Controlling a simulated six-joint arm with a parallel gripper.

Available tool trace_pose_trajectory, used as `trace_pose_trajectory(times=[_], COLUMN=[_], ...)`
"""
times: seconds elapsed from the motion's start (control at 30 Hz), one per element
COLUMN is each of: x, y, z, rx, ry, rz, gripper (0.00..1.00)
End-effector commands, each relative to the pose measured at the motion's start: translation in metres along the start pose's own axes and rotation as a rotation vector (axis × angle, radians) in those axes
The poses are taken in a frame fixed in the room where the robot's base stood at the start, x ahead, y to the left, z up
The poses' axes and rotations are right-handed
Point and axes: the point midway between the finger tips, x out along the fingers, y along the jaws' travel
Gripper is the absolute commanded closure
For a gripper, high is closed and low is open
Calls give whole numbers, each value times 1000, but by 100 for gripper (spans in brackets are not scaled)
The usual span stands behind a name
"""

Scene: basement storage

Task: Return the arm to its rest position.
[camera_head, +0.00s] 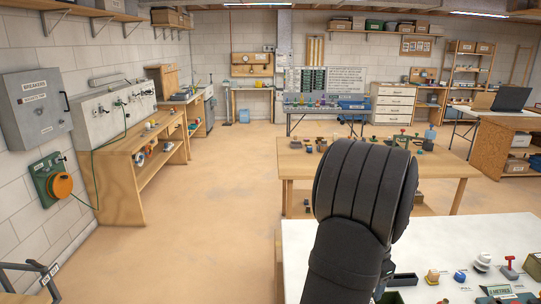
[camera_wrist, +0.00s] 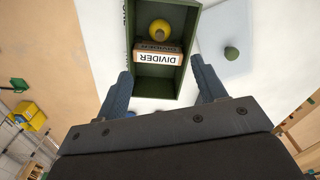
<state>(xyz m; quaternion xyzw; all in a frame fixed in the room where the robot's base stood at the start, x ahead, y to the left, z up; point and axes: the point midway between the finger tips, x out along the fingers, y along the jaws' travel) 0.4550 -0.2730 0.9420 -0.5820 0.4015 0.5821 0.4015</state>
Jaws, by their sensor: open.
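My arm (camera_head: 362,190) is raised in the middle foreground of the head view, bent over the near white table, and hides part of the scene behind it. Ahead of the fingers is a green box (camera_wrist: 186,75). A wooden divider (camera_wrist: 157,56) labelled DIVIDER stands across it. A yellow round thing (camera_wrist: 160,30) lies in the box beyond the divider. The gripper's fingers are hidden behind the arm in the head view.
The white table (camera_head: 440,240) holds a dark tray (camera_head: 402,279), a yellow object (camera_head: 432,276) and a red-handled object (camera_head: 508,266) to the right of my arm. A wooden table (camera_head: 300,165) with small items stands behind. Open floor (camera_head: 215,240) lies to the left.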

Motion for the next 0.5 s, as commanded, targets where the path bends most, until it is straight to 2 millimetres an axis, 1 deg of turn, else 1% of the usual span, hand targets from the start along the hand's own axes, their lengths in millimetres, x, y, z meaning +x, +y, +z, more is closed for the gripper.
trace_pose_trajectory(times=[0.03,0.4,0.43,0.5], x=[-12,-86,-83,-63], y=[0,0,0,1], z=[-1,0,0,1], rx=[0,0,0,0], ry=[4,4,-1,-6], rz=[-3,-3,0,4], gripper=[36,36,36,36])
